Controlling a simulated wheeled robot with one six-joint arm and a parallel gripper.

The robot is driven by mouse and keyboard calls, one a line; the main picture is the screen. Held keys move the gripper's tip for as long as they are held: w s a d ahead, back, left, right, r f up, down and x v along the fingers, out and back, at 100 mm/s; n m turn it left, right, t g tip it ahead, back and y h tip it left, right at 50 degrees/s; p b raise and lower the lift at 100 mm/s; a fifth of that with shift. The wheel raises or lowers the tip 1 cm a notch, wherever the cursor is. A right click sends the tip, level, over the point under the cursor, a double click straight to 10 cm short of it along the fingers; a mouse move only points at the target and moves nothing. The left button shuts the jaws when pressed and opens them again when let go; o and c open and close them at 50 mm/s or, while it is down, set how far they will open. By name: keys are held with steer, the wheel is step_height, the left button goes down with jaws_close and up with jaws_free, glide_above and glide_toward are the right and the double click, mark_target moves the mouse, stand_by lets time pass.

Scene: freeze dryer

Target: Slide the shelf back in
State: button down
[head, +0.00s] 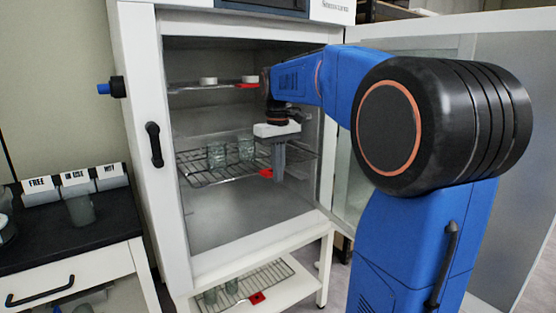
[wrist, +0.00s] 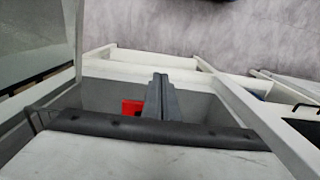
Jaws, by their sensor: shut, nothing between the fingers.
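The middle wire shelf (head: 200,179) is level inside the open freeze dryer and carries glass beakers (head: 216,155). A red tag (head: 266,173) marks its front edge. My gripper (head: 278,178) points down at this front edge, just right of the tag, with its fingers together and empty. I cannot tell whether they touch the shelf. In the wrist view the closed fingers (wrist: 160,95) stand beside a red tag (wrist: 132,107). How far the shelf sticks out is hard to judge; my arm hides part of the right side.
The upper shelf (head: 215,86) holds small white dishes. The door (head: 430,45) stands open at right, behind my arm. Below the cabinet, another wire rack (head: 270,275) with glassware sits on the stand. A black-topped bench (head: 110,225) with labelled holders is at left.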

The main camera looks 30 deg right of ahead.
mark_target(252, 166)
steer(key=shift+w+a+f, duration=0.1)
steer(key=shift+w+f, duration=0.25)
steer(key=shift+w, duration=0.3)
steer(key=shift+w+d+f, duration=0.1)
steer(key=shift+w+f, duration=0.2)
steer(key=shift+w, duration=0.4)
steer(key=shift+w+a+f, duration=0.1)
steer(key=shift+w+f, duration=0.25)
steer(key=shift+w, duration=0.3)
steer(key=w, duration=1.2)
steer(key=shift+a, duration=0.2)
steer(key=shift+s, duration=0.1)
